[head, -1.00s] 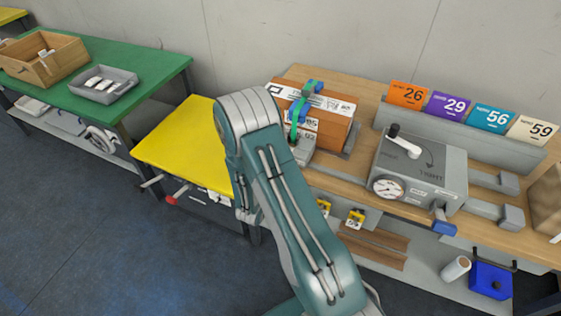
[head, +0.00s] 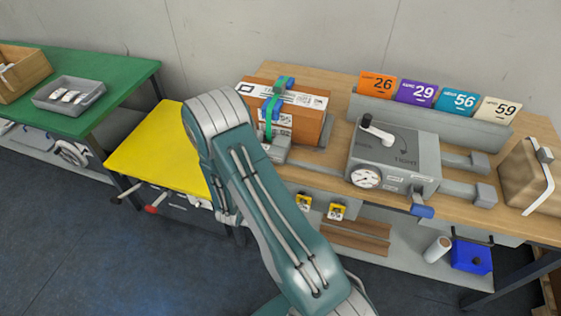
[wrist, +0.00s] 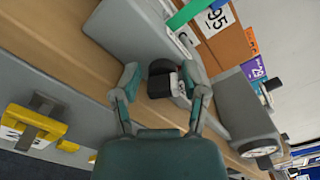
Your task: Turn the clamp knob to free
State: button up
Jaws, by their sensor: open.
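A black knob (wrist: 160,68) with a pale label shows in the wrist view, beside a grey block (wrist: 135,35) on the wooden bench. My gripper (wrist: 165,85) is open, with its two teal fingers on either side of the knob in the picture. I cannot tell whether they touch it. The head view shows the grey block (head: 278,148) in front of a strapped brown carton (head: 312,125); my arm covers the gripper and that knob. Right of it stands a grey box (head: 400,150) with a white crank, a black grip (head: 366,120) and a dial.
Numbered cards stand at the back of the bench, and a brown parcel (head: 530,175) at its right end. Yellow tags (head: 337,211) hang below the front edge. A yellow table (head: 155,150) and a green table (head: 120,85) stand at the left.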

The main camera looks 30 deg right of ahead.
jog(key=shift+s+f, duration=0.15)
jog(key=shift+f, duration=0.05)
